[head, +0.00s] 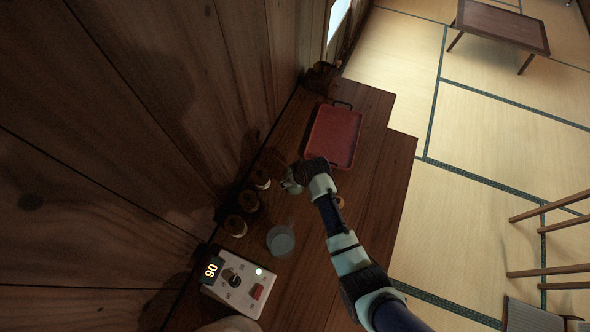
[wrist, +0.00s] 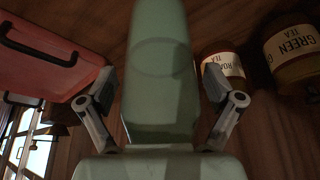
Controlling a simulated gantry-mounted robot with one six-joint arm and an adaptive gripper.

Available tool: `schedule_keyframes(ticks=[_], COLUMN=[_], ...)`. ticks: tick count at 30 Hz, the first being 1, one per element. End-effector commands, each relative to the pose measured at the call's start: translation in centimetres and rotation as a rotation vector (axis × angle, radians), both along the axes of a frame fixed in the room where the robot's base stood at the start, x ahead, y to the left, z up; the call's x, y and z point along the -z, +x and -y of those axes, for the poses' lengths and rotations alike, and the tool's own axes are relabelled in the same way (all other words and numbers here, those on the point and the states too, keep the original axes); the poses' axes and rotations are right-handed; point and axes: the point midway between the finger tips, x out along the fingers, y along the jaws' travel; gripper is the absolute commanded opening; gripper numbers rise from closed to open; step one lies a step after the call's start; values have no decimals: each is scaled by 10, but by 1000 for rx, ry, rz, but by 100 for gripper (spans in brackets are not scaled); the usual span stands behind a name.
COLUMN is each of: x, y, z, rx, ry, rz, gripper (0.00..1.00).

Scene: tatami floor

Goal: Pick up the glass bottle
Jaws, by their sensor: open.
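The glass bottle (wrist: 160,75), pale green and smooth, stretches up the middle of the wrist view. In the head view it is a small grey-green shape (head: 291,186) at the gripper, mostly hidden by it. My gripper (wrist: 160,88) is open, with one finger on each side of the bottle. Dark gaps show between the fingertips and the bottle in the wrist view. In the head view my gripper (head: 301,177) is over the wooden counter, just below the red tray.
A red tray (head: 334,136) with dark handles lies above the gripper. Labelled tea jars (head: 248,201) line the wall on the left; a GREEN TEA jar (wrist: 292,57) shows at right in the wrist view. A clear cup (head: 281,240) and a control box (head: 236,281) stand nearer.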

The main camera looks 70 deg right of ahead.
Motion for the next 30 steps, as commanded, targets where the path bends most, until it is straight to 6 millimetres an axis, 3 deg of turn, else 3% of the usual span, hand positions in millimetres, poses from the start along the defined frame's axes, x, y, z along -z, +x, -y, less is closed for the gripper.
schedule_keyframes(ticks=[3,18,30], x=[-1,-1,-6], y=[0,0,0], z=[0,0,1], rx=[0,0,0], ry=[0,0,-3], rz=[0,0,2], gripper=[88,4,3])
